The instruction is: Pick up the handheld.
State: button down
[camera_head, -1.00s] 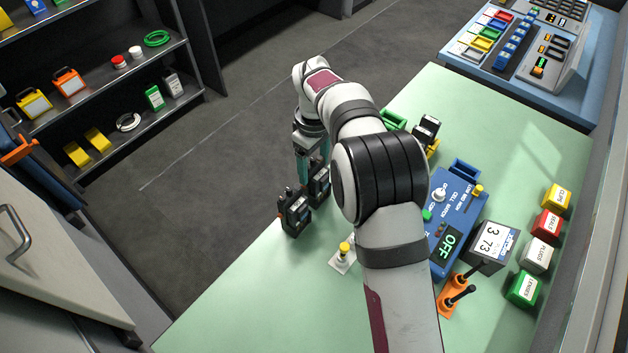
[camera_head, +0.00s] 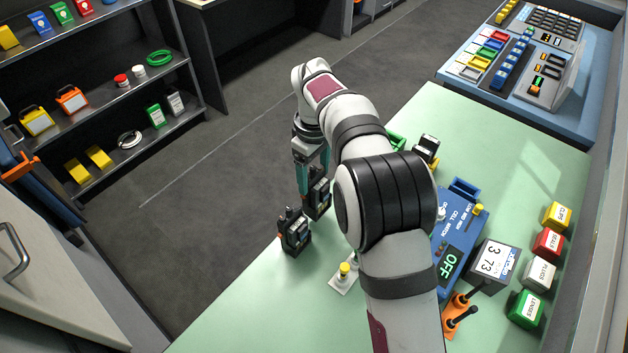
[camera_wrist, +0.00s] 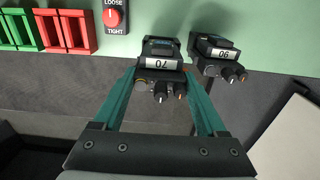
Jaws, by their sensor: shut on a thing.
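My gripper (camera_head: 311,178) points down at the left edge of the green bench. Its teal fingers are shut on the sides of a dark handheld (camera_head: 319,200), which stands upright between them. In the wrist view my gripper (camera_wrist: 160,82) holds this handheld (camera_wrist: 160,48), with its white number label and top knobs facing the camera. I cannot tell whether its base touches the bench. A second, similar handheld (camera_head: 294,234) stands close beside it, apart from the fingers; it also shows in the wrist view (camera_wrist: 216,52).
A plate with a yellow-topped peg (camera_head: 344,279) stands nearby. A blue OFF console (camera_head: 456,235), a dark display box (camera_head: 493,264) and several small coloured boxes (camera_head: 548,243) lie to the right. A loose/tight knob (camera_wrist: 113,18) is in the wrist view. The front bench (camera_head: 255,310) is clear.

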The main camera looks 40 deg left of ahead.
jog(key=w+d+r+m, duration=0.2)
jog(key=d+r+m, duration=0.2)
jog(key=d, duration=0.6)
jog(key=w+d+r+m, duration=0.25)
jog(key=d+r, duration=0.25)
jog(key=d, duration=0.5)
jog(key=w+d+r+m, duration=0.1)
jog(key=d+r+m, duration=0.3)
jog(key=d, duration=0.6)
jog(key=s+d+r+m, duration=0.2)
jog(key=s+d+m, duration=0.2)
jog(key=d+m, duration=0.3)
jog(key=d, duration=0.3)
jog(key=shift+r, duration=0.2)
jog(key=shift+m, duration=0.25)
